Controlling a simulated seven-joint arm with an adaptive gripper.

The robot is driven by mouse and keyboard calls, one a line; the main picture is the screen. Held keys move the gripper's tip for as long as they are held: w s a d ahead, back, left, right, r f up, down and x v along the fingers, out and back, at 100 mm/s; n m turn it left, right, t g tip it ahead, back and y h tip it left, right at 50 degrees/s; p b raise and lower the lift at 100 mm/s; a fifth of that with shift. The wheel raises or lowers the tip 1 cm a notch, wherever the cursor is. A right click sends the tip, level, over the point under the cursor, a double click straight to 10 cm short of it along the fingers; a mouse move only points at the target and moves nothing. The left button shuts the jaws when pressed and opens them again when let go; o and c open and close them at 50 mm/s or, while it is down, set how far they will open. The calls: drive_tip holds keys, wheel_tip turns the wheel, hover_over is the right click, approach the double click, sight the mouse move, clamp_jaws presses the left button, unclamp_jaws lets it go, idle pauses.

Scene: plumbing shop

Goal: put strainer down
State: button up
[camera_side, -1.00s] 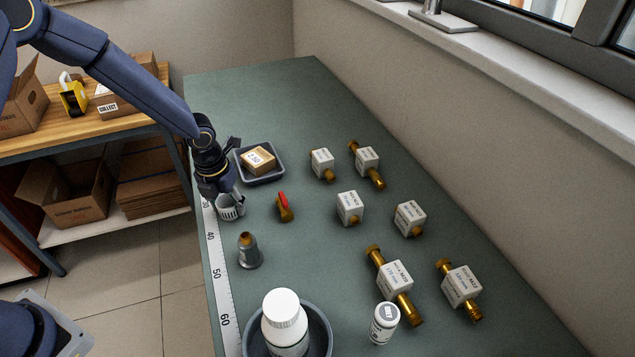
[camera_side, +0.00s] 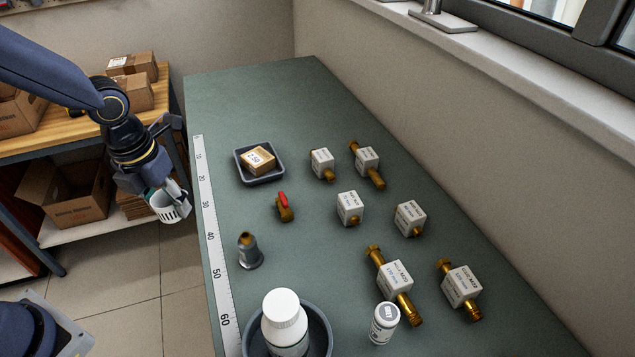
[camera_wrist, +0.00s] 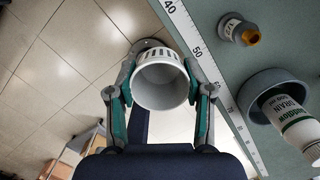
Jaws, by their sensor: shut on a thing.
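The strainer is a white slotted cup (camera_side: 170,207), held in my gripper (camera_side: 168,192) in the side view. My gripper is shut on it. The strainer hangs beyond the left edge of the green table (camera_side: 330,85), over the floor side, clear of the tabletop. In the wrist view the strainer (camera_wrist: 160,84) sits between the two fingers of my gripper (camera_wrist: 161,88), its round open mouth facing the camera and its slots at the far end.
A ruler strip (camera_side: 213,240) runs along the table's left edge. Near it stand a grey fitting with a brass top (camera_side: 249,254) and a bowl (camera_side: 325,325) with a white bottle (camera_side: 285,320). A tray (camera_side: 262,180) holds a small box. Labelled brass fittings stand to the right. The table's far end is clear.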

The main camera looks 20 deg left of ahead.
drive_tip(key=shift+w+a+r, duration=0.25)
drive_tip(key=shift+r, duration=0.3)
drive_tip(key=shift+w+a+r, duration=0.2)
drive_tip(key=shift+w+r, duration=0.05)
drive_tip(key=shift+r, duration=0.3)
drive_tip(key=w+a+r+n, duration=0.1)
drive_tip(key=w+a+r, duration=0.1)
drive_tip(key=w, duration=0.4)
drive_tip(key=n, duration=0.4)
hover_over(216, 146)
drive_tip(key=s, duration=0.1)
drive_tip(key=shift+y, duration=0.3)
drive_tip(key=f, duration=1.2)
drive_tip(key=shift+d+f, duration=0.15)
drive_tip(key=shift+d, duration=0.1)
drive_tip(key=shift+w+a+f, duration=0.15)
drive_tip(key=shift+w+f, duration=0.25)
drive_tip(key=shift+f, duration=1.65)
drive_tip(key=shift+f, duration=0.1)
